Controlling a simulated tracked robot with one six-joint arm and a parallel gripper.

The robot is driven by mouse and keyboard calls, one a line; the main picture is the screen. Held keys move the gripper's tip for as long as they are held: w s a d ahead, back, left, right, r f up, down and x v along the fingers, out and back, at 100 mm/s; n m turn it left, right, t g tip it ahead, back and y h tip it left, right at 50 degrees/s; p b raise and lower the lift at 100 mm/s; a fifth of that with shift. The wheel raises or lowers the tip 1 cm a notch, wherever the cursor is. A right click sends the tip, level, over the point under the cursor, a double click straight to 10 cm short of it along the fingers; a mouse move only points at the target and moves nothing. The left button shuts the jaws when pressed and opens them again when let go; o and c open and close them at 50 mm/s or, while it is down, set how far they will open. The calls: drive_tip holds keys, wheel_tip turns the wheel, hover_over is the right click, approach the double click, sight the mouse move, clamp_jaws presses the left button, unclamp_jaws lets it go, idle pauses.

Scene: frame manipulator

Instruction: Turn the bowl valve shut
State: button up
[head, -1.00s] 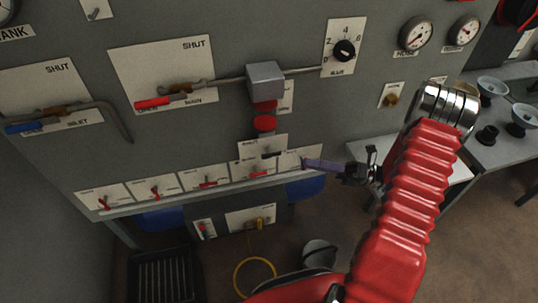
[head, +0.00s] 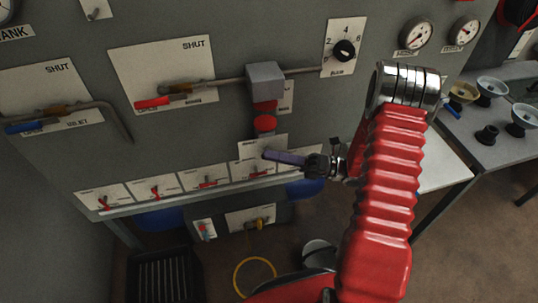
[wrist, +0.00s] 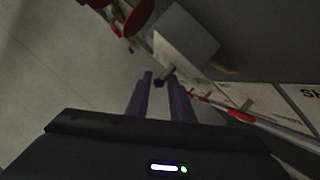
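A small white plate (head: 277,143) sits under a red round fitting (head: 264,124) on the grey panel. I take it for the bowl valve's plate, but its lettering is too small to read surely. My gripper (head: 267,154), with purple fingers, reaches from the right in front of this plate and covers its small dark lever in the head view. In the wrist view my gripper (wrist: 160,85) has its two fingers apart with a gap. A small dark lever end (wrist: 164,76) shows at the fingertips, between them. Contact cannot be told.
A row of small plates with red levers (head: 207,182) runs along the panel's lower edge. A grey box (head: 265,79) with a pipe juts out above. The red-handled main valve (head: 152,103) and blue-handled inlet valve (head: 25,127) are further left. Bowls stand on a side table (head: 490,150).

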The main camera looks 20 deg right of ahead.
drive_tip(key=shift+x, duration=0.8)
drive_tip(key=shift+c, duration=0.3)
clamp_jaws()
